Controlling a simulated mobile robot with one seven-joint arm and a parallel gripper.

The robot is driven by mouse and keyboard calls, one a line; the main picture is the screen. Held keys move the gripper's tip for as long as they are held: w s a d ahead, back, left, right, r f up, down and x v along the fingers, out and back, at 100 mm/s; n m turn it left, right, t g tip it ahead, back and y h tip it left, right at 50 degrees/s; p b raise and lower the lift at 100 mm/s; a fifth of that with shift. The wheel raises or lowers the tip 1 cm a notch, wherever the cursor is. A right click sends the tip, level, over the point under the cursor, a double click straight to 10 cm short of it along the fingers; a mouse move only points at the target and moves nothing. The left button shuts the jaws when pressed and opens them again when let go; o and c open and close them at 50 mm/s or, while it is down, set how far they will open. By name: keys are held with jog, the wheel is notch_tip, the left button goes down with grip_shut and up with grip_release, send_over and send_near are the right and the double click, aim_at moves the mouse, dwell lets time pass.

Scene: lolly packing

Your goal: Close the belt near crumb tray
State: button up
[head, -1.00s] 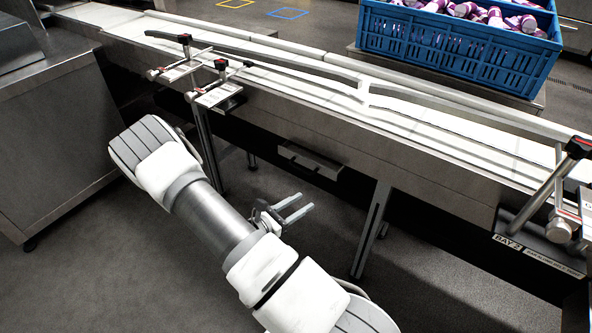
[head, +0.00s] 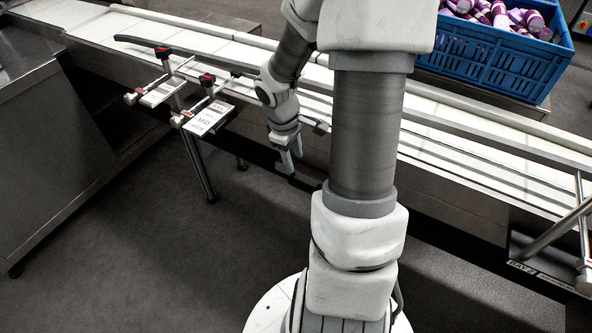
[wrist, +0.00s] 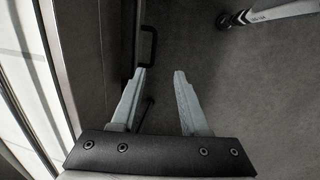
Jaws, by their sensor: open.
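The crumb tray shows in the wrist view as a dark panel (wrist: 118,45) along the belt's side, with a dark bar handle (wrist: 148,45) on its outer edge. I cannot tell how far it stands out. In the head view, my arm and gripper hide most of it. My gripper (head: 291,161) points down beside the belt's near side. Its two pale fingers (wrist: 161,72) are apart with nothing between them. The handle lies just beyond the left fingertip in the wrist view, with no clear contact.
The conveyor belt (head: 225,50) runs across the head view. Clamp posts with labelled plates (head: 208,118) stand on its near edge at left. A blue crate (head: 490,65) of purple-and-white items sits behind it. A belt leg (wrist: 285,10) shows in the wrist view. The floor in front is clear.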

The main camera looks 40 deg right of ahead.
aim_at(299, 188)
jog(key=d+f+b, duration=0.1)
jog(key=f+b, duration=0.1)
jog(key=f, duration=0.3)
jog(key=w+d+f+b, duration=0.1)
jog(key=f+b, duration=0.2)
jog(key=f, duration=0.2)
jog(key=w+d+f+b, duration=0.1)
jog(key=f+b, duration=0.2)
jog(key=f, duration=0.2)
jog(key=shift+w+d+f, duration=0.1)
jog(key=shift+d+f, duration=0.15)
jog(key=shift+d, duration=0.05)
grip_shut()
dwell(1.0)
